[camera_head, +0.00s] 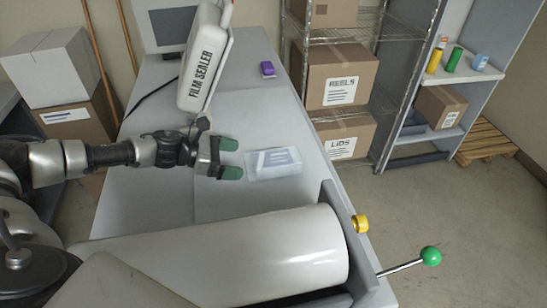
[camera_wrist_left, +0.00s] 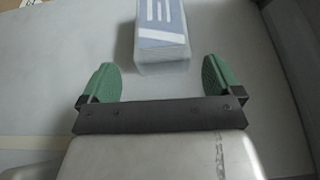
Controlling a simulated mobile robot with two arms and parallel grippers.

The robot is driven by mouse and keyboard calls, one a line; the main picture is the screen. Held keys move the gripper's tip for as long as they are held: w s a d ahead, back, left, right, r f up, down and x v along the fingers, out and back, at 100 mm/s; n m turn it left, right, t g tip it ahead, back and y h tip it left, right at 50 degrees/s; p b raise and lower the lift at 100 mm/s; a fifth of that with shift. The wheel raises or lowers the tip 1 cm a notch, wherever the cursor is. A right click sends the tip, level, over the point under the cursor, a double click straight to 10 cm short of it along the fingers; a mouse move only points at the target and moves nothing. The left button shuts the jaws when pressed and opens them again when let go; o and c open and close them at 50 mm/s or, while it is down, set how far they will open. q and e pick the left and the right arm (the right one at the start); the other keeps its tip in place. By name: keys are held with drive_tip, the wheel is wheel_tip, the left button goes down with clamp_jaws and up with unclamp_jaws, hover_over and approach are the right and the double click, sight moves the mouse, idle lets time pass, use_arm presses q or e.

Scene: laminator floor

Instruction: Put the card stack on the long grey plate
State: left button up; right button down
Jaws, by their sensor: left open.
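The card stack (camera_head: 274,163) is a pale block with a blue and white top, lying flat on the table. My left gripper (camera_head: 230,158), with green fingertips, is open and empty just left of the stack, pointing at its near end. In the left wrist view the stack (camera_wrist_left: 162,42) lies straight ahead, centred between the open fingers (camera_wrist_left: 160,78) and beyond their tips. A flat, pale grey surface (camera_head: 245,108) spreads around the stack; I cannot tell for sure whether it is the long grey plate. My right gripper is not in view.
A large white roller (camera_head: 230,252) crosses the front, with a yellow knob (camera_head: 361,223) and a green-balled lever (camera_head: 430,256) at its right. The film sealer (camera_head: 203,65) and a purple item (camera_head: 267,69) are farther back. Shelves with boxes (camera_head: 342,75) stand to the right.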

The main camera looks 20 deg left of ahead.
sight(255, 161)
use_arm(q)
drive_tip(key=d, duration=0.1)
drive_tip(key=w+d, duration=0.1)
drive_tip(key=w+d+p, duration=0.1)
drive_tip(key=shift+d+f, duration=0.35)
drive_tip(key=shift+f, duration=0.05)
drive_tip(key=shift+w+f, duration=0.1)
drive_tip(key=shift+w, duration=0.05)
drive_tip(key=p+x, duration=0.3)
drive_tip(key=x, duration=0.1)
drive_tip(key=shift+a+f, duration=0.1)
drive_tip(key=shift+w+d+f, duration=0.3)
drive_tip(key=shift+d, duration=0.05)
drive_tip(key=shift+a, duration=0.1)
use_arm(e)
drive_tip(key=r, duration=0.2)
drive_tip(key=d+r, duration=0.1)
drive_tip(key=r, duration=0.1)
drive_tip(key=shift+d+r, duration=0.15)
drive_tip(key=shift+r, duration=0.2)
use_arm(q)
drive_tip(key=shift+s, duration=0.1)
drive_tip(key=c, duration=1.2)
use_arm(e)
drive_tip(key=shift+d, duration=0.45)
